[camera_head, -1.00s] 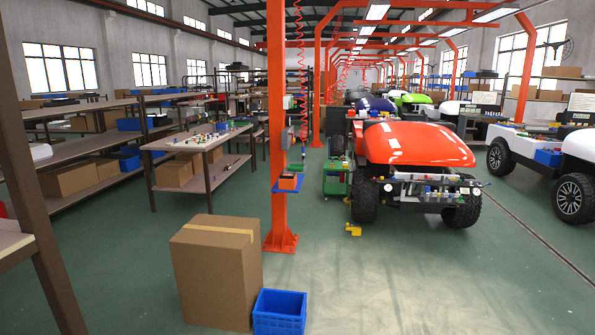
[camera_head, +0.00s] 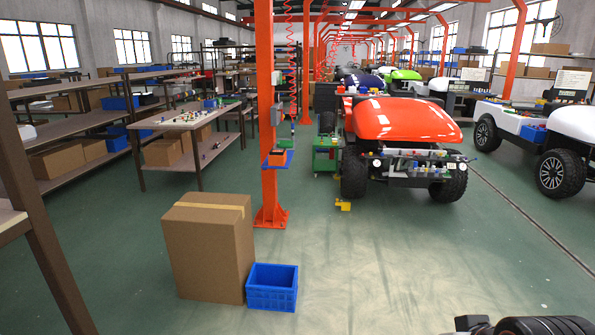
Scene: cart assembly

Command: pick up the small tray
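A small blue tray (camera_head: 285,165) is fixed like a shelf on the orange post, at about its middle height. An orange-red item (camera_head: 274,158) sits at its left side. I cannot tell whether this is the small tray the task names. A blue open crate (camera_head: 272,300) also stands on the floor, right beside the cardboard box. A dark part of my arm shows at the lower right edge. My gripper's fingers are not in view.
A large cardboard box (camera_head: 208,255) stands left of the crate. The orange post (camera_head: 268,130) rises behind them. A red-hooded vehicle (camera_head: 405,120) stands right of the post, with a green cart (camera_head: 326,155) beside it. A cluttered table (camera_head: 180,122) is at left. Floor at centre right is clear.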

